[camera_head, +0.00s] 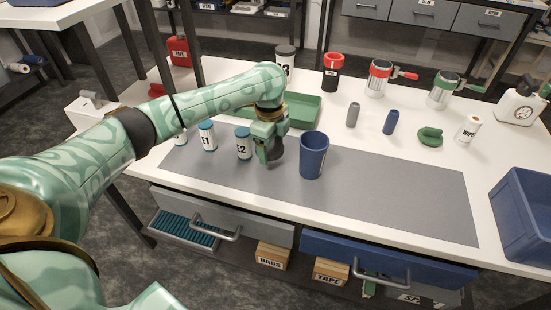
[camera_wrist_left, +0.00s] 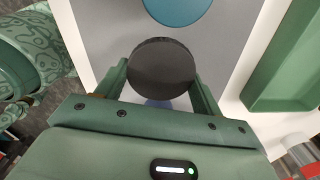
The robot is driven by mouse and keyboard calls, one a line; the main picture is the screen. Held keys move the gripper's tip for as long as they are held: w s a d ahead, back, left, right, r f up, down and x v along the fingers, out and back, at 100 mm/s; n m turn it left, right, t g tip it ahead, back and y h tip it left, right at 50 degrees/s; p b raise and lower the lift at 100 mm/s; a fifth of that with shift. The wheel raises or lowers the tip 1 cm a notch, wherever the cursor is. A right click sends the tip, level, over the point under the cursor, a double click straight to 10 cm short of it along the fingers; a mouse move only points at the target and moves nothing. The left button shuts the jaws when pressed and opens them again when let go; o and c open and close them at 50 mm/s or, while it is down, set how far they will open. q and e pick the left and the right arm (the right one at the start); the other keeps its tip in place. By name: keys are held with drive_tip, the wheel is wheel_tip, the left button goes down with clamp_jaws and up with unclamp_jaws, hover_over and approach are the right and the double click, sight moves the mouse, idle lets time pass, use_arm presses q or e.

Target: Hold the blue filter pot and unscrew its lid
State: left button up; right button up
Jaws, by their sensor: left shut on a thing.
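The blue pot (camera_head: 312,158) stands upright on the grey mat, right of my left gripper in the head view. Its top looks open, with no lid on it. My left gripper (camera_head: 270,150) is low over the mat between the pot and the bottle E2. It is shut on a dark round lid-like disc (camera_wrist_left: 161,68), seen between the fingers in the wrist view; in the head view the disc is mostly hidden by the gripper. A bluish patch (camera_wrist_left: 158,103) shows just beyond the disc; I cannot tell what it is. My right gripper is not in view.
Bottle E2 (camera_head: 243,144) stands close left of the gripper, with bottle E1 (camera_head: 207,137) beyond. A green tray (camera_head: 306,110) lies behind. Grey (camera_head: 353,115) and blue (camera_head: 391,122) cylinders stand back right. The right of the mat (camera_head: 410,195) is clear.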

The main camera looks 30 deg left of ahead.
sight(272, 154)
use_arm(q)
drive_tip(key=f+b, duration=0.1)
drive_tip(key=f, duration=0.1)
drive_tip(key=f+b, duration=0.1)
drive_tip(key=f, duration=0.1)
drive_tip(key=shift+w+a+f, duration=0.1)
drive_tip(key=shift+w+a, duration=0.05)
drive_tip(key=shift+w, duration=0.25)
drive_tip(key=shift+r, duration=0.25)
drive_tip(key=o, duration=1.1)
drive_tip(key=shift+f, duration=0.15)
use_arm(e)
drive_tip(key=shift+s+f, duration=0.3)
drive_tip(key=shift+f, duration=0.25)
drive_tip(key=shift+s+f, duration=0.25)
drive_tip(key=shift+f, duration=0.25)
use_arm(q)
drive_tip(key=r+p, duration=0.6)
drive_tip(key=r, duration=0.6)
drive_tip(key=shift+s+r, duration=0.15)
drive_tip(key=shift+s, duration=0.05)
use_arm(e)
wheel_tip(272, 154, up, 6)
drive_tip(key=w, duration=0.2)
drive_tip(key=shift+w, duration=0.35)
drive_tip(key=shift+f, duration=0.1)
